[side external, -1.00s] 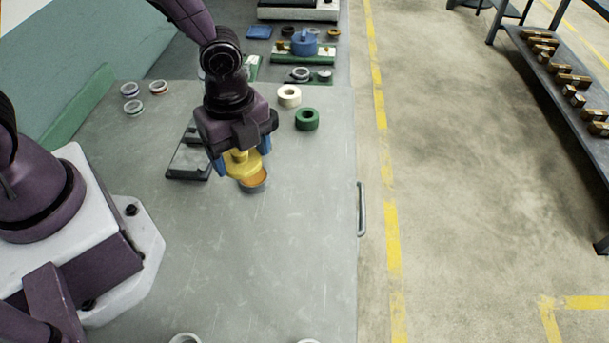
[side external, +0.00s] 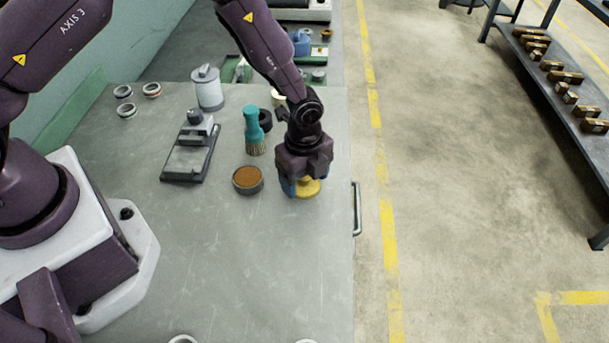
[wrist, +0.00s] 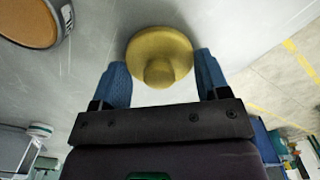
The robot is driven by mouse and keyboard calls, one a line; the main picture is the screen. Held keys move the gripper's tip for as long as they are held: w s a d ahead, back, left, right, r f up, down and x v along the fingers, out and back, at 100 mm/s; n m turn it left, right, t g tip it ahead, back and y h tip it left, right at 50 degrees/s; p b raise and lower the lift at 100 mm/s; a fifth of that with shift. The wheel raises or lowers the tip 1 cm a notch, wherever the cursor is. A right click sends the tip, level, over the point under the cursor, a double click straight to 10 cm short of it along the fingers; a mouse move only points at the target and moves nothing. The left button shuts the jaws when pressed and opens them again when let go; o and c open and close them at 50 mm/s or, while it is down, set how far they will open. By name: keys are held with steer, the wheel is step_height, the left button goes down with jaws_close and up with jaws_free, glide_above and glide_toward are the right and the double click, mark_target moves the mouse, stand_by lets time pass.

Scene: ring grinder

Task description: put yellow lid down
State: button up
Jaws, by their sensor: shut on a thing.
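The yellow lid (side external: 309,187) is a round disc with a knob, low over the grey table just right of the open container. My gripper (side external: 300,186) is shut on it, with its blue fingers at either side. In the wrist view the lid (wrist: 159,57) shows knob toward the camera, between the blue fingertips of my gripper (wrist: 163,75). I cannot tell whether the lid touches the table. The round container (side external: 247,180) stands uncovered with brown-orange contents. It also shows at the upper left of the wrist view (wrist: 30,22).
A teal brush (side external: 254,130) stands behind the container, with a dark ring (side external: 265,119) beside it. A black device (side external: 190,150) and a grey canister (side external: 208,88) are to the left. The table's right edge with a handle (side external: 357,208) is close.

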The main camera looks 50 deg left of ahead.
steer(key=shift+f, duration=0.15)
steer(key=o, duration=0.9)
steer(key=shift+f, duration=0.1)
step_height(320, 180, up, 12)
steer(key=shift+r, duration=0.25)
steer(key=s+a+r+n+t, duration=0.25)
steer(key=a+r+n, duration=0.2)
steer(key=r, duration=0.55)
steer(key=s+a+r+n+t, duration=0.1)
steer(key=s+a+r+n, duration=0.2)
steer(key=s+r+n, duration=0.3)
steer(key=s+a+r+n+t, duration=0.2)
steer(key=s+r+n, duration=0.4)
steer(key=s, duration=0.5)
steer(key=shift+s+a+r+n, duration=0.25)
steer(key=shift+a+n, duration=0.45)
steer(key=shift+n, duration=0.45)
